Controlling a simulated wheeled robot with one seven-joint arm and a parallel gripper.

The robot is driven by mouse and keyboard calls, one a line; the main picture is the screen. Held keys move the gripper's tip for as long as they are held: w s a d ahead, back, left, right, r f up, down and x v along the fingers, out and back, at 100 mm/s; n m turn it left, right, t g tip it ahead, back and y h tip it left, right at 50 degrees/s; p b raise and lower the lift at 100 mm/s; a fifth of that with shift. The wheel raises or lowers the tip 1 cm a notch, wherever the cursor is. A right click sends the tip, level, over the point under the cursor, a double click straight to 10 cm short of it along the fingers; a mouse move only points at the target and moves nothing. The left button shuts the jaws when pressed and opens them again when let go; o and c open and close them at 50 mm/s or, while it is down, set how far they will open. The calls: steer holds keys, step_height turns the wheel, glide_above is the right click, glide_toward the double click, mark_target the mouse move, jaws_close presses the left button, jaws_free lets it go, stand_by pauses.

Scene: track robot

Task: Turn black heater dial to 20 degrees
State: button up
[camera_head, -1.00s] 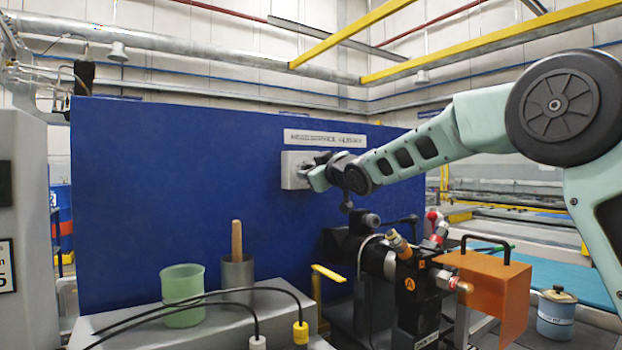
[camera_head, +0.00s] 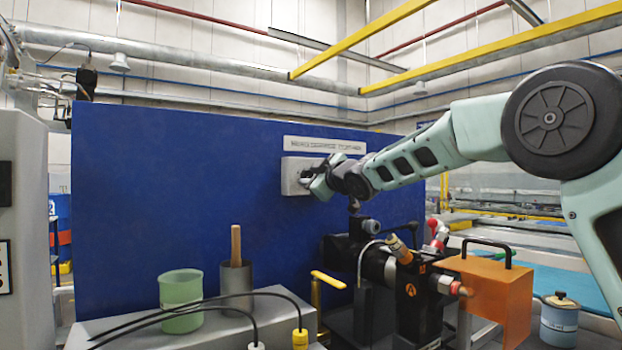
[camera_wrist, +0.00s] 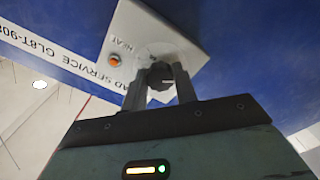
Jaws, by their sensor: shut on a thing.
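The black heater dial (camera_wrist: 161,76) sits on a pale grey control box (camera_head: 294,176) mounted on the blue panel. In the wrist view the same box (camera_wrist: 135,30) carries a small orange lamp beside the word HEAT. My gripper (camera_head: 309,181) is at the front of the box. In the wrist view my gripper (camera_wrist: 158,85) has one finger on each side of the dial and is shut on it. The dial's pointer and degree marks are too small to read. In the head view my gripper hides the dial.
The blue panel (camera_head: 180,190) stands behind the box, with a white label strip (camera_head: 325,144) above it. Below are a black machine (camera_head: 405,290), an orange box (camera_head: 490,290), a green cup (camera_head: 180,300) and a metal cup (camera_head: 236,285) with a wooden handle.

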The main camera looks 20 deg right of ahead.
steer(key=shift+f, duration=0.15)
steer(key=o, duration=1)
steer(key=shift+s, duration=0.1)
steer(key=b+v, duration=0.1)
steer(key=v, duration=1.6)
